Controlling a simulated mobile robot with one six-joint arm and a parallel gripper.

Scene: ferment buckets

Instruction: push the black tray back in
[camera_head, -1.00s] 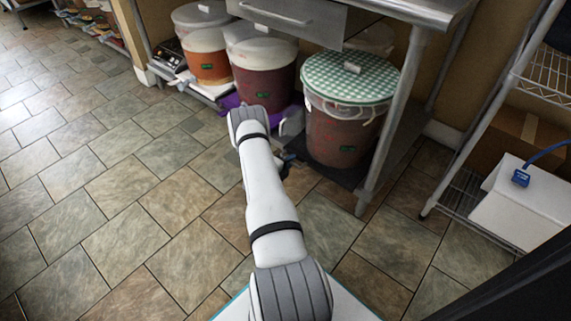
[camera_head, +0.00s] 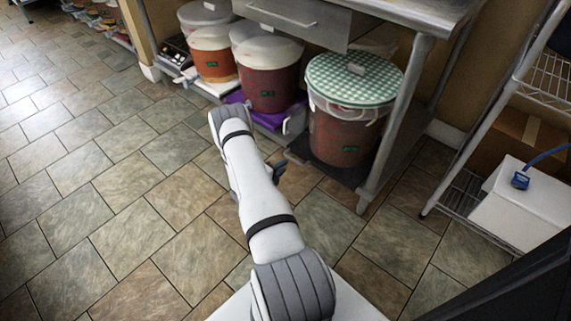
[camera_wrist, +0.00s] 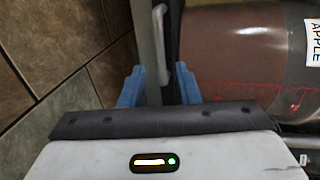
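The black tray (camera_head: 343,178) lies low under the steel table, beneath the bucket with the green checkered lid (camera_head: 352,80). My gripper (camera_head: 279,172) is low at the left, front side of this tray; my arm partly hides it in the head view. In the wrist view my gripper (camera_wrist: 158,86) is open, with its blue fingers apart on either side of a grey upright panel (camera_wrist: 147,60) with a pale handle (camera_wrist: 162,40). I cannot tell whether the fingers touch the panel. A reddish bucket labelled APPLE (camera_wrist: 245,50) is just right of it.
A purple tray (camera_head: 238,97) with a white front sits left of it under a red bucket (camera_head: 268,85). A table leg (camera_head: 392,130) stands right of the black tray. A wire rack (camera_head: 458,195) is at the right. The tiled floor at left is clear.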

